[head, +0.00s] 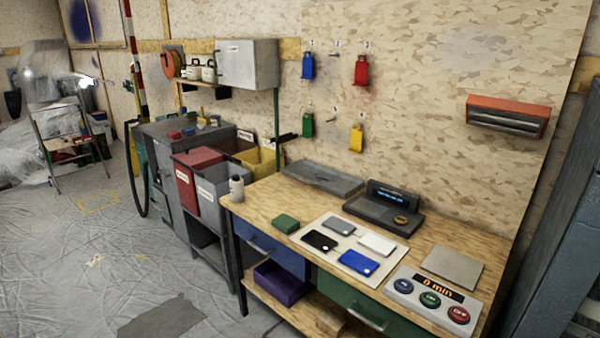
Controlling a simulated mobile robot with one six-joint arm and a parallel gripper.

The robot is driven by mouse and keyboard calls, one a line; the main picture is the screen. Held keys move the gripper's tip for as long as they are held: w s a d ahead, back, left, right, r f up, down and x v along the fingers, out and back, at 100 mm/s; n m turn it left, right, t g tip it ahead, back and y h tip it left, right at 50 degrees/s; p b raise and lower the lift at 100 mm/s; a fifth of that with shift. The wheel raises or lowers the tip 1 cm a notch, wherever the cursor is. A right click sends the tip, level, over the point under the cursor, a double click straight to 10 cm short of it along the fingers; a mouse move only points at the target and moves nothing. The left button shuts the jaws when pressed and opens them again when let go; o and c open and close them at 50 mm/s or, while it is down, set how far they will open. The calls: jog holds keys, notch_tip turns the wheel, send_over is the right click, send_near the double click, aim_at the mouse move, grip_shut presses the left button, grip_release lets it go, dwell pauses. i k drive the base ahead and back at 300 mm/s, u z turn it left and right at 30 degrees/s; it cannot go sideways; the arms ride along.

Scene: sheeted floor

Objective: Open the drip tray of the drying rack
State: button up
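I cannot make out a drying rack or its drip tray for sure in the head view. A small wall shelf (205,86) at the upper left holds several light mugs (208,73), with dark parts under its board. It is too small to tell whether any of these is a drip tray. My gripper is not in view.
A wooden workbench (265,205) with a blue drawer (268,247) and a green drawer (365,312) fills the right front. Red and grey bins (208,195) stand beside it. A stepladder (70,140) stands far left. The sheeted floor (75,265) is mostly clear at left.

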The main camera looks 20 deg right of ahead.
aim_at(342, 185)
jog(key=u, duration=0.25)
jog(key=i, duration=1)
jog(key=u, duration=0.2)
